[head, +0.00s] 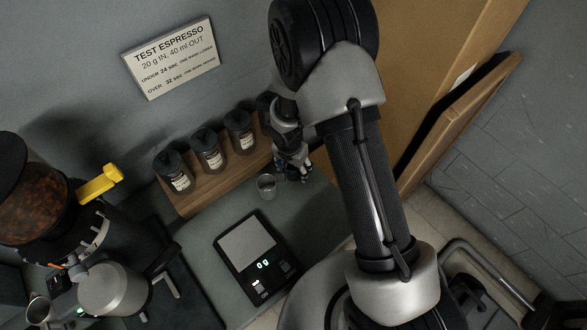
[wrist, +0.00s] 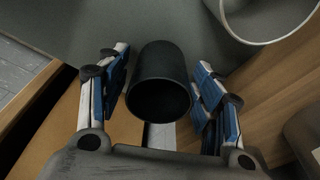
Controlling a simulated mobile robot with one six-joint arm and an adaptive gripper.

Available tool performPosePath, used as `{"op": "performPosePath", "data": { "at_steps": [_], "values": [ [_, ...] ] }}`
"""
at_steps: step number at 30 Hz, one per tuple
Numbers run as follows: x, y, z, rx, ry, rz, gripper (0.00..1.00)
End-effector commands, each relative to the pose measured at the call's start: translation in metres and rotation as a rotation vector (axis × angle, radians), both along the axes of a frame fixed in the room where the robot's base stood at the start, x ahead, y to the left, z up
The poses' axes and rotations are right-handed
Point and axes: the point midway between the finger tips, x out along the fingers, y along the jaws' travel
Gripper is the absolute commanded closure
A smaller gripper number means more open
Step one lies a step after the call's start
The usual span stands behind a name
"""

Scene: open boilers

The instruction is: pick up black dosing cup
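The black dosing cup (wrist: 157,60) is in the middle of the wrist view, its dark open mouth facing the camera. My gripper (wrist: 163,70) is open, with one blue-and-white finger on each side of the cup. Narrow gaps seem to show between the fingers and the cup wall. In the head view my gripper (head: 293,170) is low over the counter, at the right end of the wooden shelf. There the black cup cannot be clearly told apart from the dark gripper.
A small grey cup (head: 266,186) stands just left of my gripper; its pale rim (wrist: 268,38) shows in the wrist view. Several lidded jars (head: 208,150) stand on the wooden shelf (head: 190,203). A scale (head: 257,257) reading 0 g lies nearer. A grinder (head: 40,200) stands left.

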Motion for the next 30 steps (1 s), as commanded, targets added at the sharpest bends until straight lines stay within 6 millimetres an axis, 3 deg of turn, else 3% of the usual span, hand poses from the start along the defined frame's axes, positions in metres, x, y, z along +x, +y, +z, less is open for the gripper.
{"op": "performPosePath", "data": {
  "at_steps": [16, 25, 30],
  "values": [
    [0.000, 0.000, 0.000, 0.000, 0.000, 0.000, 0.80],
    [0.000, 0.000, 0.003, 0.000, -0.001, 0.000, 0.80],
    [0.001, 0.000, 0.017, 0.001, -0.003, 0.000, 0.80]
  ]
}}
